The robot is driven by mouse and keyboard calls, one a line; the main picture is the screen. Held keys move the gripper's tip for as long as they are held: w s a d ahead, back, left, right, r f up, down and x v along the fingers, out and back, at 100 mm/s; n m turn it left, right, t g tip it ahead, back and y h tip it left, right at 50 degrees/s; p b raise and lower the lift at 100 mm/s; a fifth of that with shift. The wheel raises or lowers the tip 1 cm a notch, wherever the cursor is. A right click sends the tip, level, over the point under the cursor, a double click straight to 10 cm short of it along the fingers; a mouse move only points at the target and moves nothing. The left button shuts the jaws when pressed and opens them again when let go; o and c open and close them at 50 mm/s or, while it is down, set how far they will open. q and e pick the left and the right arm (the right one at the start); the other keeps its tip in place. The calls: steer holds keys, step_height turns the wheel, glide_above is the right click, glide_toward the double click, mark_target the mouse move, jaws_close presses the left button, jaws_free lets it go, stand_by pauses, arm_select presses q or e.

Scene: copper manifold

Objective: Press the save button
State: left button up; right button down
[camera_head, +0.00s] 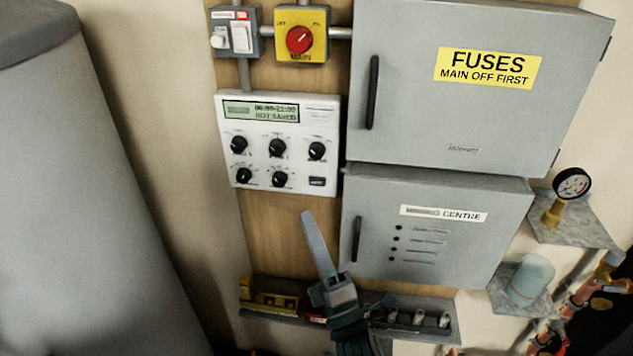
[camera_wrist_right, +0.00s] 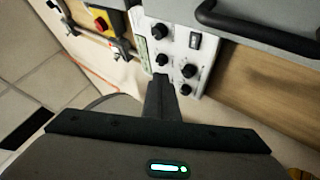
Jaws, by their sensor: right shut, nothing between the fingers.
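A white control panel (camera_head: 280,165) is on the wooden backboard, with several black knobs. Its green display (camera_head: 262,112) reads "NOT SAVED" on the lower line. A small dark rectangular button (camera_head: 317,182) sits at the panel's lower right; its label is too small to read. In the right wrist view the panel appears turned, with the dark button (camera_wrist_right: 195,41) near its upper right edge. My right gripper (camera_head: 308,216) is shut and empty, its fingers pointing up just below the panel in the head view, apart from the button in the picture. It also shows in the right wrist view (camera_wrist_right: 161,80).
A grey fuse cabinet (camera_head: 480,100) and a lower grey cabinet (camera_head: 440,250) stand right of the panel, both with black handles. A red rotary switch on a yellow plate (camera_head: 301,55) is above. A shelf (camera_head: 390,329) with small items runs below. A large grey cylinder (camera_head: 80,190) is at left.

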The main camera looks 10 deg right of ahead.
steer(key=w+d, duration=0.3)
steer(key=w, duration=0.4)
steer(key=shift+w+d+b, duration=0.15)
steer(key=shift+w+b, duration=0.2)
steer(key=shift+b, duration=0.05)
steer(key=shift+w+d, duration=0.15)
steer(key=shift+w, duration=0.25)
stand_by(1.8)
steer(key=shift+w+d+r, duration=0.15)
steer(key=shift+d+r, duration=0.1)
steer(key=shift+r, duration=0.3)
stand_by(1.6)
steer(key=shift+a+f, duration=0.15)
steer(key=shift+f, duration=0.1)
stand_by(0.6)
steer(key=shift+s+a+f, duration=0.1)
steer(key=shift+s+a, duration=0.25)
steer(key=shift+s, duration=0.45)
steer(key=shift+s+a+f, duration=0.1)
steer(key=shift+s+a, duration=0.2)
steer(key=shift+s, duration=0.5)
steer(key=shift+s+a+f, duration=0.1)
steer(key=shift+s+a, duration=0.25)
steer(key=shift+s, duration=0.45)
